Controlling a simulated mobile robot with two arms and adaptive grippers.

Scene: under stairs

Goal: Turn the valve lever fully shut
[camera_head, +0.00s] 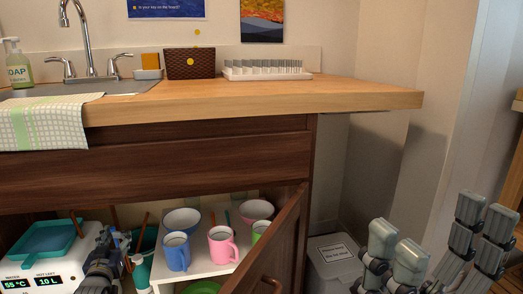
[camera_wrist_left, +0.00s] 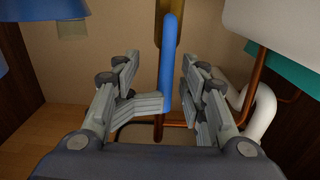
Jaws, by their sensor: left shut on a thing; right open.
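The blue valve lever (camera_wrist_left: 170,62) stands upright in the left wrist view, between the fingers of my left gripper (camera_wrist_left: 163,98). The gripper is shut on it, with the left finger pads against the lever's side. A brass-coloured part (camera_wrist_left: 182,40) shows behind the lever's upper end. My right gripper (camera_head: 436,246) is open and empty at the lower right, outside the cabinet.
An open cabinet door (camera_head: 278,240) stands right of a white shelf (camera_head: 200,262) with mugs and bowls. A white heater box with a display (camera_head: 40,272) is left of my left gripper. Copper (camera_wrist_left: 258,82) and white pipes (camera_wrist_left: 262,115) run close to its right.

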